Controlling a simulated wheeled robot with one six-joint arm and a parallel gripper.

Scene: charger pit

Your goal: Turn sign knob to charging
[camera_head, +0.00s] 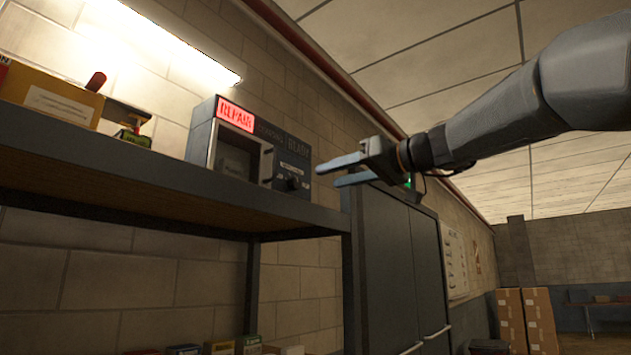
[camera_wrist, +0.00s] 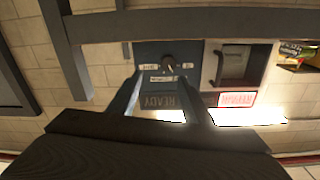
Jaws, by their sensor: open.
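The sign box (camera_head: 250,146) stands on a high shelf, with its red REPAIR panel (camera_head: 236,115) lit. The middle panel and the READY panel (camera_head: 298,146) are dark. The dark round knob (camera_head: 293,183) is on the box's lower right front. It also shows in the wrist view (camera_wrist: 168,64), where the scene appears upside down, with small white labels around it. My gripper (camera_head: 328,175) is open and empty, to the right of the knob and apart from it. In the wrist view its fingers (camera_wrist: 160,77) point toward the knob's panel from either side.
The shelf (camera_head: 150,192) runs under the box. A cardboard box (camera_head: 50,100) and small items sit on it at the left. A tall dark cabinet (camera_head: 385,265) stands right of the shelf. A lit lamp (camera_head: 180,45) is above. Open air lies around my gripper.

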